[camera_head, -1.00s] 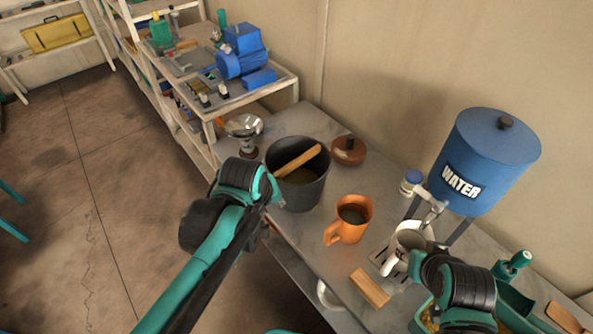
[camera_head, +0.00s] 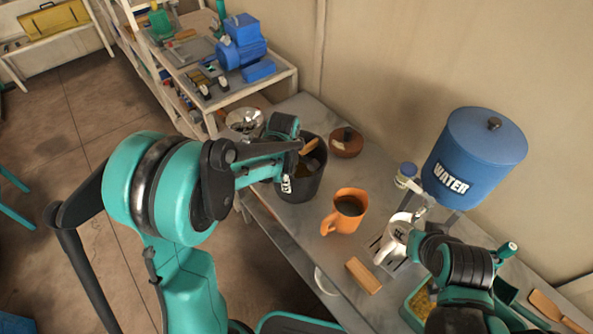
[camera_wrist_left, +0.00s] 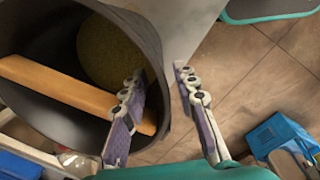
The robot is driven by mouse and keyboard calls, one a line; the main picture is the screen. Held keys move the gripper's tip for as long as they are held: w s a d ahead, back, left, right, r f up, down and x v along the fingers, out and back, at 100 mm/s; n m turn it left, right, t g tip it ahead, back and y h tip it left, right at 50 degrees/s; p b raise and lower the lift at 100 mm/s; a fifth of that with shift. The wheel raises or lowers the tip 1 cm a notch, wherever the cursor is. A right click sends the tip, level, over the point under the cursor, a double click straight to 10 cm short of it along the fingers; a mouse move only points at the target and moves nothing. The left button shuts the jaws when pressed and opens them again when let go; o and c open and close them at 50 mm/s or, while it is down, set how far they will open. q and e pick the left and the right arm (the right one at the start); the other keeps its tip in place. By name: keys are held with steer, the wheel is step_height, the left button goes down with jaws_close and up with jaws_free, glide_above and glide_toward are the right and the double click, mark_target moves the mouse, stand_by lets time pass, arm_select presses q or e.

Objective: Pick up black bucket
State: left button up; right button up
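The black bucket (camera_head: 309,186) stands on the grey table, with a wooden stick (camera_head: 310,145) leaning inside it. My left gripper (camera_head: 287,178) is at the bucket's near left rim. In the left wrist view, the left gripper (camera_wrist_left: 158,82) has its fingers apart, one over the bucket's (camera_wrist_left: 152,45) inside and the other outside, with the rim between them. I see a gap beside the wall, so it does not look clamped. The stick (camera_wrist_left: 65,90) and a yellowish content show inside.
A blue water tank (camera_head: 474,155) is at the right. A metal bowl (camera_head: 245,121) stands behind the left gripper.

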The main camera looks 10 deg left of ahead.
arm_select(q)
steer(key=f, duration=0.1)
steer(key=f+b, duration=0.1)
steer(key=f, duration=0.1)
steer(key=f+b, duration=0.1)
steer(key=shift+w+d+f, duration=0.2)
steer(key=shift+w+f, duration=0.05)
steer(key=shift+f, duration=0.05)
steer(key=shift+r, duration=0.1)
jaws_close()
